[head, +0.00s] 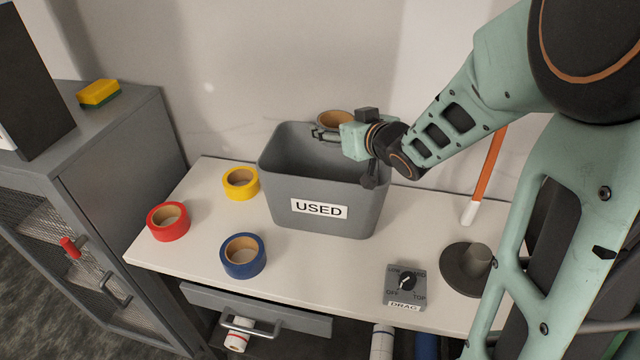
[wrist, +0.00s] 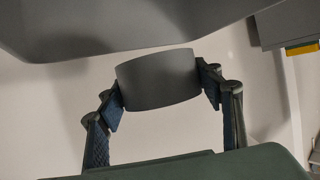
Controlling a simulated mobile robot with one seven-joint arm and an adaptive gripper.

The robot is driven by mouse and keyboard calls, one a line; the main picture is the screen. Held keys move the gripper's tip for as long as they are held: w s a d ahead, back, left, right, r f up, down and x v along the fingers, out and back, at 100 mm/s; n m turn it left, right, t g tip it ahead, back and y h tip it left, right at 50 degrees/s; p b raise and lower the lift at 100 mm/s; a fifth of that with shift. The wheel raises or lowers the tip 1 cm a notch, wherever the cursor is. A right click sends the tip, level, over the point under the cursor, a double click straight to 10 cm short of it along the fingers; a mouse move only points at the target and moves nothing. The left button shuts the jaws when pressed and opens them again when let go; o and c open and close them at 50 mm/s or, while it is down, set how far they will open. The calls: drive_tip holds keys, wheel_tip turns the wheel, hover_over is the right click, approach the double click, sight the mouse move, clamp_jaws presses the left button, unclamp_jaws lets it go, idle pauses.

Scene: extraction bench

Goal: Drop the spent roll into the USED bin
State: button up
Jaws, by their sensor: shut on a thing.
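The USED bin (head: 315,225) is a grey open bin with a white label, upright at the back of the bench. My gripper (head: 326,131) is shut on a dark grey roll with a brown core (head: 336,119), at the bin's far rim. I cannot tell whether the roll is over the opening or just beyond the rim. In the wrist view the roll (wrist: 158,80) sits between both fingers of my gripper (wrist: 162,88), with a grey curved edge, seemingly the bin (wrist: 110,30), across the top. The bin's floor is hidden.
Red (head: 168,222), yellow (head: 241,184) and blue (head: 242,256) tape rolls lie on the white bench (head: 200,255). A DRAG knob box (head: 405,287) and a dark round stand (head: 467,270) are at right. An orange and white stick (head: 487,175) leans behind. A grey cabinet (head: 115,150) stands left.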

drive_tip(key=o, duration=1.1)
drive_tip(key=shift+r, duration=0.1)
drive_tip(key=v, duration=0.7)
drive_tip(key=shift+s+d+r, duration=0.1)
drive_tip(key=shift+s, duration=0.1)
